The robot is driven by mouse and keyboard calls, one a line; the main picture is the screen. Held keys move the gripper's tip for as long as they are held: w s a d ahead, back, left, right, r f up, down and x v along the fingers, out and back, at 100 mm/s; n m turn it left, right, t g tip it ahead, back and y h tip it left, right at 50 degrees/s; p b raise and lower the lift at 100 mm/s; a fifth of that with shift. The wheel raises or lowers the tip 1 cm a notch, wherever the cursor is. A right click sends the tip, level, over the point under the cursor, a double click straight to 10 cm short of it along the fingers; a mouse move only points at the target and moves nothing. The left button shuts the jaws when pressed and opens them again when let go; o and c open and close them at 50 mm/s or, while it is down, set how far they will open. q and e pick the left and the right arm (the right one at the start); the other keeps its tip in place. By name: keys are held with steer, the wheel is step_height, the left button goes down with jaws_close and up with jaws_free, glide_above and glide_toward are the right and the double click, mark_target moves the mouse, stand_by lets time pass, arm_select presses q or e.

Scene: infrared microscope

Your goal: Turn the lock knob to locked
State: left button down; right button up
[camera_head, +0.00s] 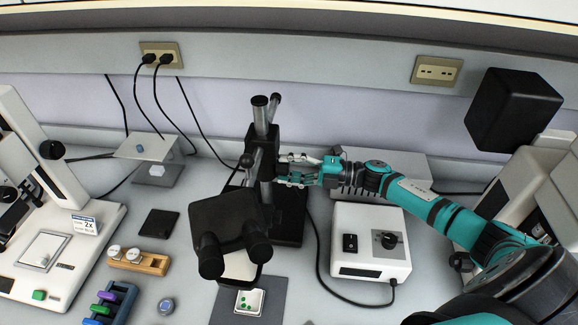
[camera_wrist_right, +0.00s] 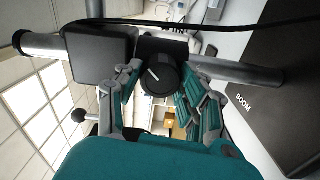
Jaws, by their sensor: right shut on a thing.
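The lock knob (camera_wrist_right: 161,76) is round and black with a short white pointer line. In the wrist view it sits on the black block of the microscope stand, and the line slants toward the upper left. My right gripper (camera_wrist_right: 160,82) is shut on the knob, with a finger on either side of it. In the head view the right gripper (camera_head: 284,171) reaches in from the right to the side of the stand's post (camera_head: 263,140). I cannot make out the knob there. My left gripper is not in view.
The microscope head with eyepieces (camera_head: 228,222) hangs in front of the post. A white control box (camera_head: 370,258) with a dial stands to the right, its cable on the table. A slide holder (camera_head: 138,262) and a dark pad (camera_head: 159,223) lie to the left.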

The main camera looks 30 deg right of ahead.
stand_by(0.3)
steer(key=o, duration=1.2)
steer(key=v, duration=0.7)
steer(key=shift+s+d, duration=0.15)
steer(key=shift+d, duration=0.1)
